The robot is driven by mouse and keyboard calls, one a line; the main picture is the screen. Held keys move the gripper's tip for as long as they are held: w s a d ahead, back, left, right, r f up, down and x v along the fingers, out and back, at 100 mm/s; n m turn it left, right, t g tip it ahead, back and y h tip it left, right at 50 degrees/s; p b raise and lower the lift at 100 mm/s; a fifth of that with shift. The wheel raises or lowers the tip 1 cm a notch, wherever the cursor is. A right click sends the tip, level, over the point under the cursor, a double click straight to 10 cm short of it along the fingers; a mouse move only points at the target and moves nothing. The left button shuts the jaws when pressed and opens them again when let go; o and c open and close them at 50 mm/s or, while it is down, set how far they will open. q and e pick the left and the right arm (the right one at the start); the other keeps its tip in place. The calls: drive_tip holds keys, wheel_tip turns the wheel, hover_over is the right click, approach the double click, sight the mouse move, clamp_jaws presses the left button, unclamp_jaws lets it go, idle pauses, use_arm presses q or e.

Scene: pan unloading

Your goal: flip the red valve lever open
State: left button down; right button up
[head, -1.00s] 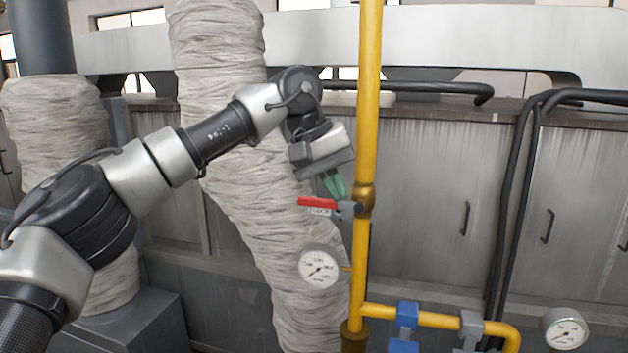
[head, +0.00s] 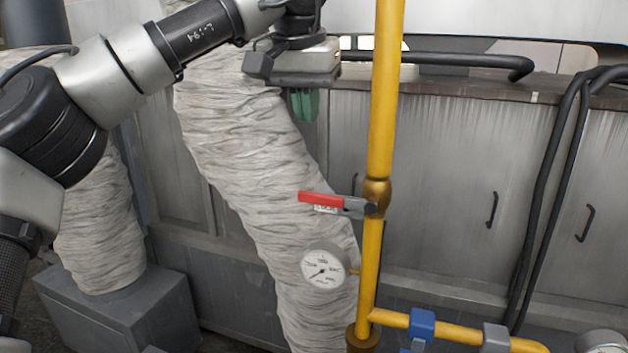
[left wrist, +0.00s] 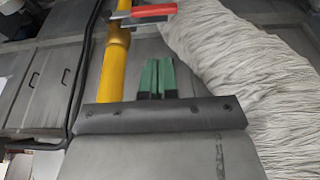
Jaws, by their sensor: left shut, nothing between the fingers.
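The red valve lever (head: 321,199) sticks out to the left, roughly level, from the brass valve body (head: 377,194) on the upright yellow pipe (head: 384,110). The fingers are shut together and empty. In the left wrist view the red lever (left wrist: 152,11) shows at the top, beyond the green fingertips (left wrist: 157,77). My right gripper is not in view.
A round gauge (head: 325,268) sits on the pipe below the lever. A blue fitting (head: 422,323) is on the lower pipe branch. A wrapped, wrinkled duct (head: 235,170) stands behind the lever. Grey cabinets (head: 440,190) and black hoses (head: 545,190) are to the right.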

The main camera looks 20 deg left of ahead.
use_arm(q)
drive_tip(key=p, duration=0.1)
approach(315, 193)
drive_tip(key=w, duration=0.1)
drive_tip(key=p+x, duration=0.1)
drive_tip(key=x, duration=0.3)
drive_tip(key=p+x, duration=0.1)
drive_tip(key=x, duration=0.1)
drive_tip(key=shift+s+f+p, duration=0.2)
drive_tip(key=shift+f+p, duration=0.1)
drive_tip(key=shift+f, duration=0.05)
drive_tip(key=shift+s+f, duration=0.1)
drive_tip(key=shift+f, duration=0.2)
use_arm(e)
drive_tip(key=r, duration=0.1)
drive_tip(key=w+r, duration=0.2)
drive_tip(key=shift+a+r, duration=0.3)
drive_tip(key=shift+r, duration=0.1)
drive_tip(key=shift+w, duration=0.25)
use_arm(q)
drive_tip(key=shift+f, duration=0.15)
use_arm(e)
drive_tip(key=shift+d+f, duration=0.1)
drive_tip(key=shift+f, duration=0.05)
